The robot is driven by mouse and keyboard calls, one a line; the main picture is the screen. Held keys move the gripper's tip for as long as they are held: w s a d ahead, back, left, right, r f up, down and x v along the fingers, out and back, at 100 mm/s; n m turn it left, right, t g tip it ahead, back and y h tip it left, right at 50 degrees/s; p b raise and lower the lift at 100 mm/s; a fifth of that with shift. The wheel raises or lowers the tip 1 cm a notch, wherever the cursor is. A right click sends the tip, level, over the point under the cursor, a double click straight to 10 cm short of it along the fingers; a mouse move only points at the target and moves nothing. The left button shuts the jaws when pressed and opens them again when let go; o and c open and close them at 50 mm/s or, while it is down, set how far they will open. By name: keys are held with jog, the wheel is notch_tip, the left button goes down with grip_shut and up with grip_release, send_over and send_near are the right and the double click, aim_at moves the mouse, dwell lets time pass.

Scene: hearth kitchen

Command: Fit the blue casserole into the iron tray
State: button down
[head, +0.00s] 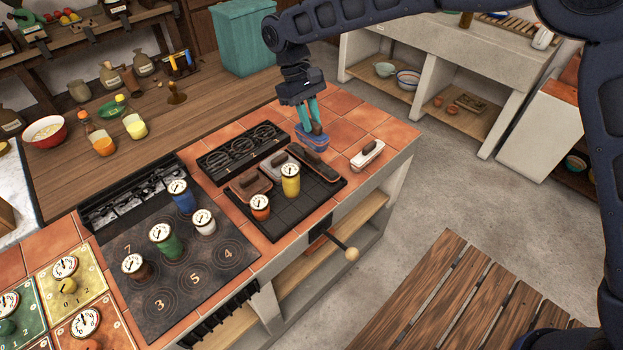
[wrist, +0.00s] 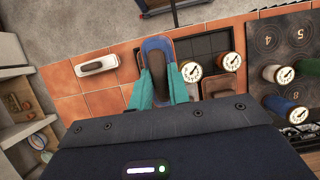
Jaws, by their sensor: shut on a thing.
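The blue casserole (head: 312,142) is a small blue block-like dish with a brown top. My gripper (head: 309,126), with teal fingers, is shut on it from above, near the far right corner of the iron tray. In the wrist view the casserole (wrist: 156,43) sits between my fingers (wrist: 161,80), beside the tray's edge. I cannot tell its exact height above the tiles. The black iron tray (head: 281,222) has a grid of compartments. Brown (head: 250,187), grey (head: 273,165) and dark brown (head: 315,168) lidded dishes are in or on its far part. The wrist view shows part of the tray (wrist: 200,43).
Orange (head: 260,208) and yellow (head: 291,181) dial-topped cylinders stand at the tray. A white lidded dish (head: 367,155) lies on the tiles to the right. A black burner rack (head: 240,151) is behind, and a stovetop (head: 200,265) with several dial-topped cylinders is at left.

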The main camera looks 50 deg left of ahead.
aim_at(299, 133)
notch_tip(299, 133, down, 19)
jog(key=shift+r, duration=0.2)
dwell(0.4)
jog(key=shift+f, duration=0.1)
jog(key=c, duration=1.6)
grip_release()
jog(key=v, duration=1.2)
jog(key=shift+d, duration=0.1)
jog(key=shift+w, duration=0.2)
